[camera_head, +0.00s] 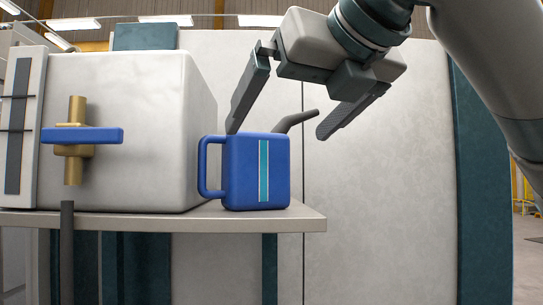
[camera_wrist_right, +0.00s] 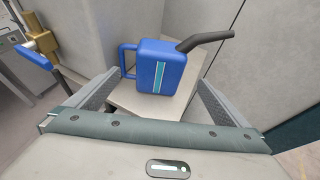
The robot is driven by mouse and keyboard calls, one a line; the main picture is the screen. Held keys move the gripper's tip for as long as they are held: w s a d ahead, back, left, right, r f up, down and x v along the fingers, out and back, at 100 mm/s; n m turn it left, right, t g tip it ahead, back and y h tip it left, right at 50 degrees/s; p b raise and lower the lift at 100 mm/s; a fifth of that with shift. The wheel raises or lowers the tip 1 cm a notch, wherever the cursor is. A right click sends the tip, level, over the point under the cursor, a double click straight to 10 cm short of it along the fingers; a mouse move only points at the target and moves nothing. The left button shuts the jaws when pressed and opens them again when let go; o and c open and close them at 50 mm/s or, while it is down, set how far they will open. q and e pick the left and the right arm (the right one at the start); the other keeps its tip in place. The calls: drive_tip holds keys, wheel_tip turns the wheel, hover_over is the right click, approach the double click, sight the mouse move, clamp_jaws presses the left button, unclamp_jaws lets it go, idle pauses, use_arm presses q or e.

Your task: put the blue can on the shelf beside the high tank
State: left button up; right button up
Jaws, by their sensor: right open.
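The blue can (camera_head: 246,172), with a side handle, a dark spout and a teal stripe, stands upright on the shelf (camera_head: 313,219), just right of the tank (camera_head: 140,130). In the right wrist view the can (camera_wrist_right: 150,66) stands on the shelf (camera_wrist_right: 120,100) ahead of my gripper. My right gripper (camera_head: 275,132) is open and empty in the head view, its fingers spread above and around the can's top. I cannot tell whether a finger touches it. In the wrist view the open fingers (camera_wrist_right: 154,92) flank the near side of the can. My left gripper is not in view.
A brass valve with a blue lever (camera_head: 85,135) sticks out from the tank's front, with a dark pipe below. Grey wall panels (camera_head: 390,200) stand close behind the shelf. The shelf ends just right of the can, with open space beyond.

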drive_tip(key=b+v, duration=0.1)
drive_tip(key=v, duration=0.4)
drive_tip(key=shift+s+d, duration=0.1)
idle(0.7)
